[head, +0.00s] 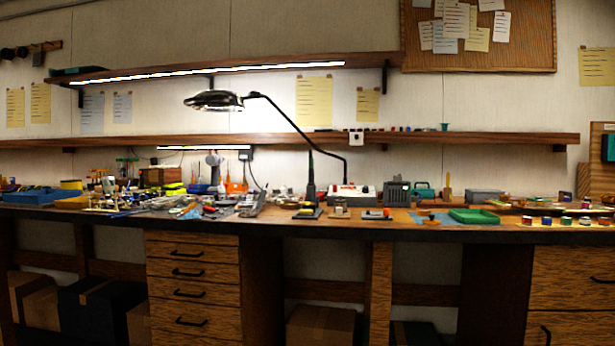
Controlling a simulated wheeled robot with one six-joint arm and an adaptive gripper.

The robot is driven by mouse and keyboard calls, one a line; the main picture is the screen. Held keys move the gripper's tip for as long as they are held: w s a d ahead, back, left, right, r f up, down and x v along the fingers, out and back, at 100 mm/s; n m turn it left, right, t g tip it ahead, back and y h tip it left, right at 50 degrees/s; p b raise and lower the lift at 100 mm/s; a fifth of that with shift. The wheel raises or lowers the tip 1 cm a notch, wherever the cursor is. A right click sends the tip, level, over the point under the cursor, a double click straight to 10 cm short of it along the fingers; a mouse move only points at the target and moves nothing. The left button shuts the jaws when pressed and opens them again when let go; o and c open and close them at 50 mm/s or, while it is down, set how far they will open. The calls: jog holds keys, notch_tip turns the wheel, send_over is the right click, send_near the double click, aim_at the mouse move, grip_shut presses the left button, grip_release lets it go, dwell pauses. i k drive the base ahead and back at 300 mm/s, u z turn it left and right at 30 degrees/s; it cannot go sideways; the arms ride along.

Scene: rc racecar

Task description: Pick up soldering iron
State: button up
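I cannot pick out the soldering iron with certainty; the tools on the long workbench (420,232) are small and far off in the head view. A white boxy unit with red details (352,192), possibly a soldering station, stands near the middle of the bench. Left of it, a low dark stand with a yellow part (307,213) sits near the front edge. My gripper is not in view.
A desk lamp (213,100) arches over the bench. Dense clutter and a blue tray (38,196) fill the left side. A green tray (473,215) and small paint pots (558,221) lie right. Two shelves hang above; drawers (192,295) and boxes (320,325) are below.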

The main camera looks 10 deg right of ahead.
aim_at(310, 172)
jog(key=u, duration=0.55)
jog(key=i, duration=0.5)
jog(key=u, duration=0.6)
jog(key=i, duration=0.65)
jog(key=z, duration=0.3)
